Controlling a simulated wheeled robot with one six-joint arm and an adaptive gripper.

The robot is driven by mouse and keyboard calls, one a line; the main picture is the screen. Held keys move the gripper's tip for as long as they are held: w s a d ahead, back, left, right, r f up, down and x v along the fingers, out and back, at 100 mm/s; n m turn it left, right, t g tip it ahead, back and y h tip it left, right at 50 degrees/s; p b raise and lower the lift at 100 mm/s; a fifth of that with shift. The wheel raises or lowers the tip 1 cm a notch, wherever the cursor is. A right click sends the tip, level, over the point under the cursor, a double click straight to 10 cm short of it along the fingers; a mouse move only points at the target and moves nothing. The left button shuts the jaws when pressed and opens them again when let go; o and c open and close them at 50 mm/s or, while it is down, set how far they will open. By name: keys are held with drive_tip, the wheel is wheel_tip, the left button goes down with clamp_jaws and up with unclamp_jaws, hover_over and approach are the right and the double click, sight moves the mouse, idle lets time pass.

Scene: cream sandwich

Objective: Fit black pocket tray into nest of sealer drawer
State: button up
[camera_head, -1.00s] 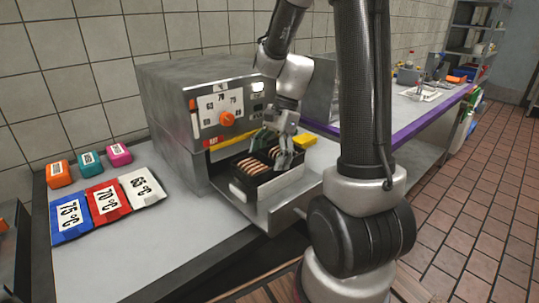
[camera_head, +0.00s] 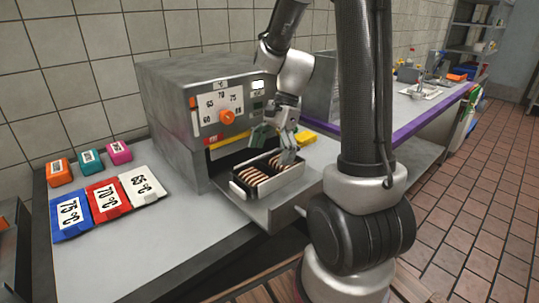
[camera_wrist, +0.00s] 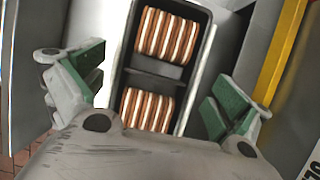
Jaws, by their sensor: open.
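The black pocket tray (camera_head: 271,166) sits low in the pulled-out sealer drawer (camera_head: 284,213), within the pale walls of its nest (camera_head: 238,190). Little of its dark side shows. Brown-and-cream striped sandwiches fill its two pockets, split by a dark divider, in the wrist view (camera_wrist: 157,72). The tray looks about level; whether it is fully seated I cannot tell. My gripper (camera_head: 275,146) is open just above the tray and apart from it. In the wrist view its green-padded fingers (camera_wrist: 155,90) stand wide on either side of the tray.
The steel sealer (camera_head: 185,90) with its orange dial (camera_head: 227,117) stands behind the drawer. A yellow bar (camera_head: 306,139) lies right of the opening. Blue, red and white temperature cards (camera_head: 105,199) and small coloured blocks (camera_head: 90,160) lie on the left counter.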

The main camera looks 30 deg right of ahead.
drive_tip(key=v, duration=1.1)
drive_tip(key=shift+r, duration=0.3)
drive_tip(key=s+a+r+n+t+h, duration=0.1)
drive_tip(key=s+n+t+h, duration=0.1)
drive_tip(key=s+n, duration=0.5)
drive_tip(key=s+a+r+n+t+h, duration=0.1)
drive_tip(key=s+n+t+h, duration=0.1)
drive_tip(key=s+n, duration=0.6)
drive_tip(key=shift+s+r+n+t+h, duration=0.3)
drive_tip(key=shift+r+n+t, duration=0.1)
drive_tip(key=shift+t, duration=0.2)
